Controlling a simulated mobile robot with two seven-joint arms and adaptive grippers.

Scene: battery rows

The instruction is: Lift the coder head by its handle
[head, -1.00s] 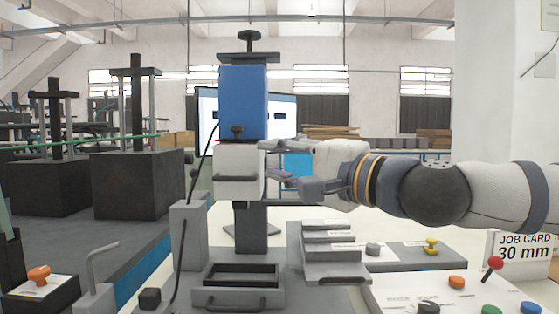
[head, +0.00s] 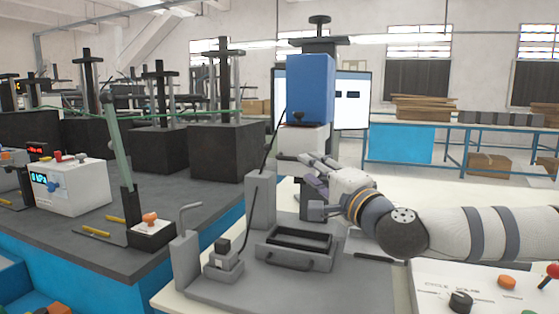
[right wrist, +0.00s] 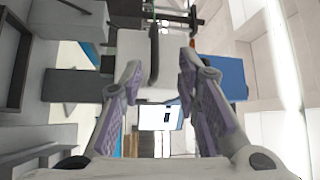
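The coder head is a blue block (head: 310,88) above a white lower part (head: 298,140), on an upright column. Its handle, a dark grey bar (head: 293,157), is on the front of the white part. It also shows as a dark bar in the right wrist view (right wrist: 154,52). My right gripper (head: 318,186) is at the handle's right in the head view. In the right wrist view the gripper (right wrist: 160,66) is open, its purple-padded fingers apart on either side of the bar. Neither finger visibly touches it. My left gripper is not in view.
A grey open tray (head: 297,262) sits below the head. A hooked grey post (head: 186,262) and a block with a cable (head: 260,200) stand at its left. A control panel (head: 455,285) is at the right front. Dark presses (head: 228,152) stand behind.

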